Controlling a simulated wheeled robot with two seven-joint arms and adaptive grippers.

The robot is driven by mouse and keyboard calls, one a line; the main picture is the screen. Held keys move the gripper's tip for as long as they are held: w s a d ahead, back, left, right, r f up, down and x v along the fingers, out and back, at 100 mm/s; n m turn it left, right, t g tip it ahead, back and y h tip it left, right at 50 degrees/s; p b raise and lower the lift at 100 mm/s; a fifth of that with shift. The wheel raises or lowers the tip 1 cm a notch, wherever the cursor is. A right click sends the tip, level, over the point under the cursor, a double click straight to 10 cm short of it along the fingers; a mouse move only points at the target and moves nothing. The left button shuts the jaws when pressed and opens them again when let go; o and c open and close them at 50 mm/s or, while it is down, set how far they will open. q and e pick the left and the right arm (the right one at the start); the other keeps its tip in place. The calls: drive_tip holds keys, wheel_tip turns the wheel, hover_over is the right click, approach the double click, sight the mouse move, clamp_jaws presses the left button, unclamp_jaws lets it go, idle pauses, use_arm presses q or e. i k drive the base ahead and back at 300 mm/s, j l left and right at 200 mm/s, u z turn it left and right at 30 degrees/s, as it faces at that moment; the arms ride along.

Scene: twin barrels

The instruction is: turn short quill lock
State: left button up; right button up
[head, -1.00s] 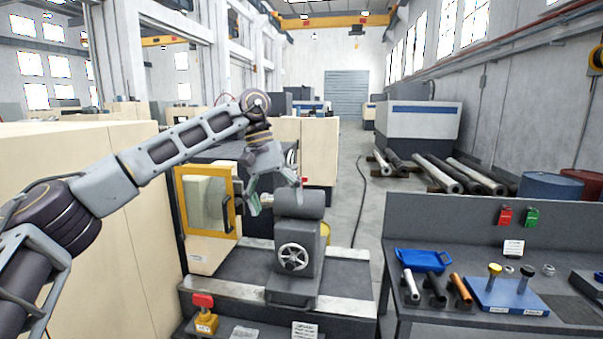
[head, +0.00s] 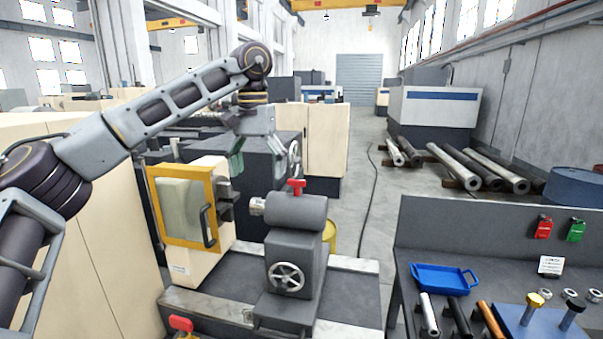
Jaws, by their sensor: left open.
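The short quill lock (head: 297,187) is a small red handle with a crossbar, standing on top of the grey tailstock barrel (head: 302,212). A metal handwheel (head: 286,277) is on the tailstock's front face. My left gripper (head: 253,158) hangs above and to the left of the lock, fingers pointing down. It is open, empty and apart from the lock. My right gripper is not in view.
A yellow-framed door (head: 184,208) stands open left of the tailstock. A red button (head: 181,323) is at the front. A bench (head: 450,232) on the right carries a blue tray (head: 445,278), bars and a blue block. Open floor lies behind.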

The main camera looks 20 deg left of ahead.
sight(296, 183)
drive_tip(key=i, duration=1.05)
